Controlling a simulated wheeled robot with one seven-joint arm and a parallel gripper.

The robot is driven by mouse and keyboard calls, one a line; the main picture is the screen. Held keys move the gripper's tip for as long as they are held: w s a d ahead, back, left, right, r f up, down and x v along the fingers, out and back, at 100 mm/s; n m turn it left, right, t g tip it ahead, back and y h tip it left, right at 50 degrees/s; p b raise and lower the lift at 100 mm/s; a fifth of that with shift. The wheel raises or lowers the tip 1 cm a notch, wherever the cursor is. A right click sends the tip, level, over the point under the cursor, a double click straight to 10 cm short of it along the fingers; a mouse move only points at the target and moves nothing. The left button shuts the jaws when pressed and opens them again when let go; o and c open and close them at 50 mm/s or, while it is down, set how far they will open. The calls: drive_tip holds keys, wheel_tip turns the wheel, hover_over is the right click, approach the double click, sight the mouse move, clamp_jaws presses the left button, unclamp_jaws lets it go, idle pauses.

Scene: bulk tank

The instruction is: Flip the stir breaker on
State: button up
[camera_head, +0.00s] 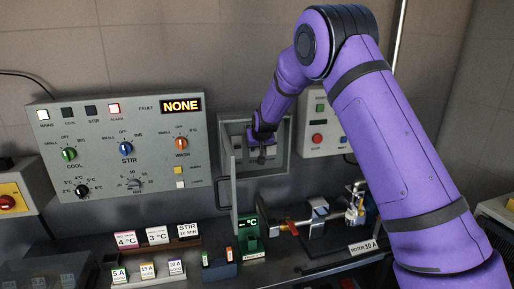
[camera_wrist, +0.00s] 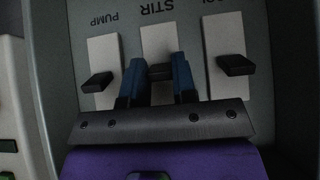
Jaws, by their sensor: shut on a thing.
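The stir breaker (camera_wrist: 160,38) is the middle white plate in the wrist view, under an upside-down STIR label. Its dark lever (camera_wrist: 160,72) lies between the two blue fingertips of my gripper (camera_wrist: 160,78), which are shut on it. In the head view my gripper (camera_head: 262,141) reaches into the open grey breaker box (camera_head: 283,127). There the breakers are mostly hidden by my wrist.
The pump breaker (camera_wrist: 103,55) and the cool breaker (camera_wrist: 224,35) flank the stir breaker closely. The box door (camera_head: 234,185) stands open at left. The control panel (camera_head: 122,150) displays NONE. Tags and a motor assembly crowd the bench below.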

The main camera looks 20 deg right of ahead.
idle(0.3)
drive_tip(key=o, duration=0.9)
drive_tip(key=shift+r, duration=0.1)
drive_tip(key=shift+v, duration=5.3)
drive_tip(key=shift+s, duration=0.1)
